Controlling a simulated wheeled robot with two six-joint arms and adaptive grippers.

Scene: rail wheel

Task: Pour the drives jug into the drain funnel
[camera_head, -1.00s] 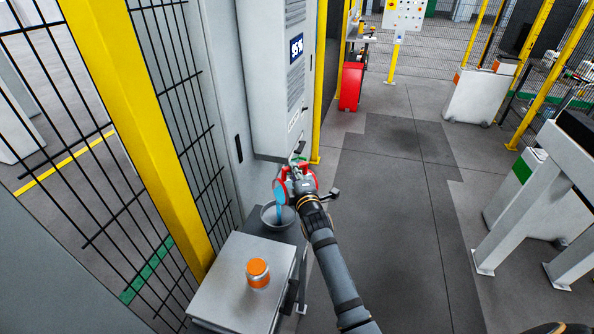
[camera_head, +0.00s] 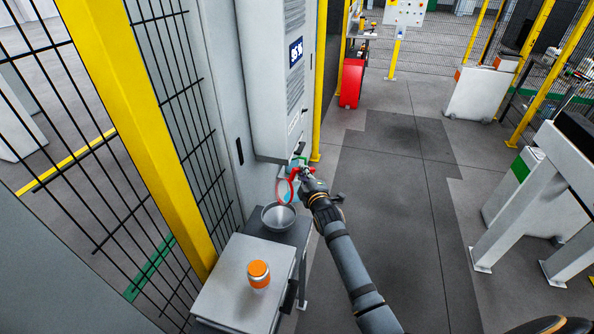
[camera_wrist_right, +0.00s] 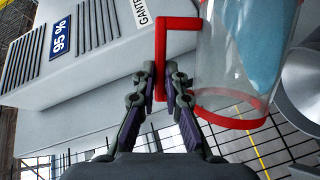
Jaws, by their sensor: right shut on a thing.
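The jug (camera_head: 283,191) is clear with red rims and a red handle, and blue liquid shows inside. It is tilted, just above the grey drain funnel (camera_head: 279,217). My right gripper (camera_head: 303,178) is shut on the jug's handle. In the right wrist view, the gripper (camera_wrist_right: 160,88) pinches the red handle, and the clear jug (camera_wrist_right: 225,50) has its blue liquid along the right side. A grey bowl shape, likely the funnel (camera_wrist_right: 303,82), shows at the right edge there. No stream shows in the head view. My left gripper is not in view.
A grey cabinet (camera_head: 280,90) stands right behind the jug. A yellow post (camera_head: 145,135) and mesh fence stand left. The floor (camera_head: 400,220) to the right is clear.

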